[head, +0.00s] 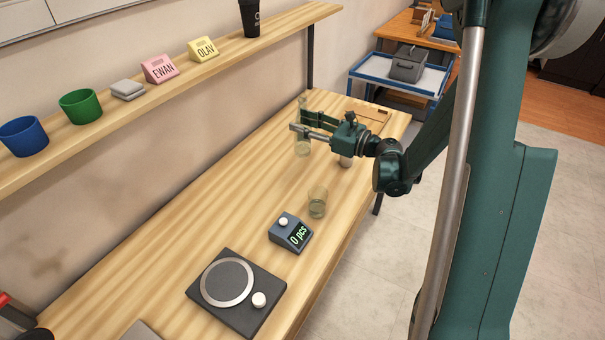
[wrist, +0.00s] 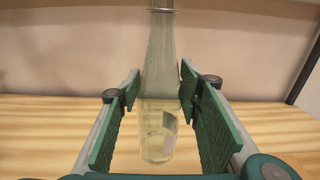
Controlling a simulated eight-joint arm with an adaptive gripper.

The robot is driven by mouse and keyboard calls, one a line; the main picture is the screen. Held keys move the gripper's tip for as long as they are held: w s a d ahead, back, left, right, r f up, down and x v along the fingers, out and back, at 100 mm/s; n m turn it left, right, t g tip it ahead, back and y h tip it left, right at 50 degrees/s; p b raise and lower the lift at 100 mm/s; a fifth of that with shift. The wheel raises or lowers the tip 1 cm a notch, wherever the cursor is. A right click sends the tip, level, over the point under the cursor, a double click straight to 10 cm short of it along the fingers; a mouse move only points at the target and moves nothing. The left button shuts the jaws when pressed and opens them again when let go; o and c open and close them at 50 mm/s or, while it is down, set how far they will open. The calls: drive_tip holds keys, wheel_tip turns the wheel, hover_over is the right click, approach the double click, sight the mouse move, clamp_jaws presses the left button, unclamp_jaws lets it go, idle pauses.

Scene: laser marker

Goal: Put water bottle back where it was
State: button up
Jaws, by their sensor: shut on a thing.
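The water bottle (wrist: 160,75) is clear, pale glass and stands upright between the two green finger pads in the wrist view. My gripper (wrist: 160,100) is shut on its body, and the neck runs out of the top of the picture. In the head view the bottle (head: 302,147) shows at the far end of the wooden table (head: 180,235), partly hidden by my gripper (head: 308,127). I cannot tell whether its base touches the table.
A glass (head: 317,203), a counter reading "0 pcs" (head: 290,233) and a black device with a ring (head: 250,312) stand nearer. A wooden board (head: 373,113) lies at the far end. The wall shelf (head: 110,125) holds cups and name signs.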

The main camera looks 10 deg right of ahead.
sight(310, 149)
drive_tip(key=shift+f, duration=0.1)
idle(0.3)
drive_tip(key=shift+f+b, duration=1)
drive_tip(key=shift+f, duration=2.05)
drive_tip(key=shift+f+b, duration=0.6)
drive_tip(key=shift+f, duration=1.35)
drive_tip(key=o, duration=1.2)
drive_tip(key=shift+s+d, duration=0.35)
drive_tip(key=shift+d, duration=0.05)
drive_tip(key=shift+p+v, duration=1.1)
drive_tip(key=shift+v, duration=4.35)
